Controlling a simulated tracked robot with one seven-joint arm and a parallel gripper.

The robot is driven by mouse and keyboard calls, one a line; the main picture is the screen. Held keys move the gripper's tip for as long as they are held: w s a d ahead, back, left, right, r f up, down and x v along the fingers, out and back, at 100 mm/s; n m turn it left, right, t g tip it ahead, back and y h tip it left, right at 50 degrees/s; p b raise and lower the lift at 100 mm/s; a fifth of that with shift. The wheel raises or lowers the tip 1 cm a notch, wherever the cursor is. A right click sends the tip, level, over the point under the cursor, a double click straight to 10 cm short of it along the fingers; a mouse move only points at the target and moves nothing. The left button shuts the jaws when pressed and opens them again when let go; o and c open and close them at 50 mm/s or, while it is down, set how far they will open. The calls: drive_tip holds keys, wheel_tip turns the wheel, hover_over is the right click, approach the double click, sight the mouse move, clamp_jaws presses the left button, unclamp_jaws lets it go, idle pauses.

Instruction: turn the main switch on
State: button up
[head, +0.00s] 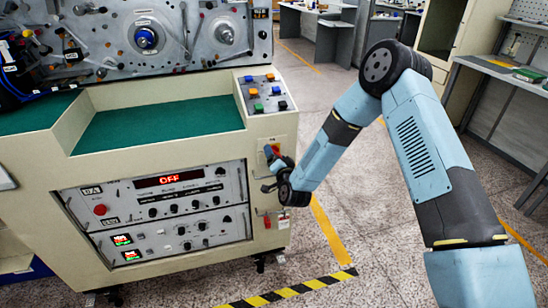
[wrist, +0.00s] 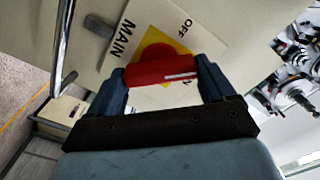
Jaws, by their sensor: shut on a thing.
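The main switch is a red handle (wrist: 162,72) on a yellow disc, set on a pale plate (wrist: 138,28) marked MAIN and OFF. In the wrist view, my gripper (wrist: 160,80) is shut on the red handle, one dark finger at each end of it. A white line on the handle points to the right in that view; part of the plate's lettering is hidden behind the handle. In the head view, my gripper (head: 270,174) is at the machine's right end panel, and the switch is mostly hidden. The red display (head: 170,179) on the machine front reads OFF.
Coloured push buttons (head: 264,92) sit on the sloped panel above the switch. A red padlock with a tag (head: 283,221) hangs below my gripper. A metal bar (wrist: 62,45) runs close by on the left in the wrist view. Open floor lies right of the machine.

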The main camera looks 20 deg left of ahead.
drive_tip(key=m, duration=0.5)
drive_tip(key=shift+d+f+m, duration=0.15)
drive_tip(key=shift+f+m, duration=0.05)
drive_tip(key=shift+m, duration=0.1)
drive_tip(key=shift+f+m, duration=0.15)
drive_tip(key=shift+m, duration=1.35)
drive_tip(key=shift+d, duration=0.1)
drive_tip(key=o, duration=0.7)
drive_tip(key=shift+o, duration=0.9)
drive_tip(key=shift+s, duration=0.1)
drive_tip(key=v, duration=1.3)
drive_tip(key=shift+s, duration=0.25)
drive_tip(key=shift+d, duration=0.1)
